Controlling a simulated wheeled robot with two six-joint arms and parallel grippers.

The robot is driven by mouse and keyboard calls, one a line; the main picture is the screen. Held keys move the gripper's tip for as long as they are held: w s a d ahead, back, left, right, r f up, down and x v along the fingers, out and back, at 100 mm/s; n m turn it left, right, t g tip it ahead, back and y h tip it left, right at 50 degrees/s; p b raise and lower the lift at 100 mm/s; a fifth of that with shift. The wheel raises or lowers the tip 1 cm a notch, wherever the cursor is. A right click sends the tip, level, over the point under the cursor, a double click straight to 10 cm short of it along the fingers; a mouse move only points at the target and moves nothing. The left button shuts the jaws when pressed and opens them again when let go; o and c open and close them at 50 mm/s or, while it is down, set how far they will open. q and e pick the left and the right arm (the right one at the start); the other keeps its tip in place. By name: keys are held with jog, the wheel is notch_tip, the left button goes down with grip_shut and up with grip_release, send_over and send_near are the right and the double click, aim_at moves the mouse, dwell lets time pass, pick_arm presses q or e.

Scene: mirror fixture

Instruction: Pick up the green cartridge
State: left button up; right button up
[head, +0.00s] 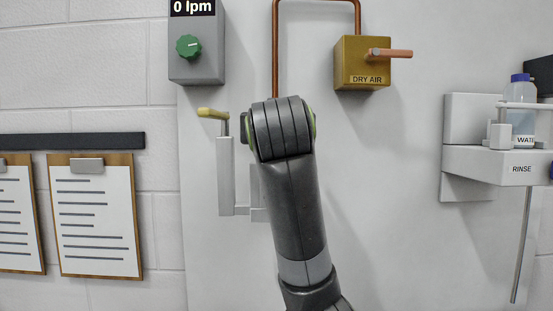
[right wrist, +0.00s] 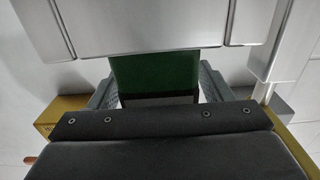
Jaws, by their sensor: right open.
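The green cartridge (right wrist: 155,72) shows in the right wrist view, with a dark, pale-edged band on its near part. Its far end is hidden at a pale metal housing (right wrist: 130,25). My right gripper (right wrist: 158,88) is open, with one grey finger on each side of the cartridge. I cannot tell whether either finger touches it. In the head view my right arm comes up from the bottom and hides the cartridge and most of the gripper. My left gripper is not in view.
In the head view, a pale bracket (head: 226,178) with a yellow handle (head: 212,113) stands just left of my arm. A brass DRY AIR box (head: 362,62) and copper pipe (head: 275,45) are above. A RINSE shelf (head: 490,163) with a bottle (head: 521,105) is at right.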

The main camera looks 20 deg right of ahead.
jog(key=shift+c, duration=0.4)
jog(key=c, duration=1.4)
jog(key=shift+c, duration=0.3)
jog(key=shift+r, duration=0.15)
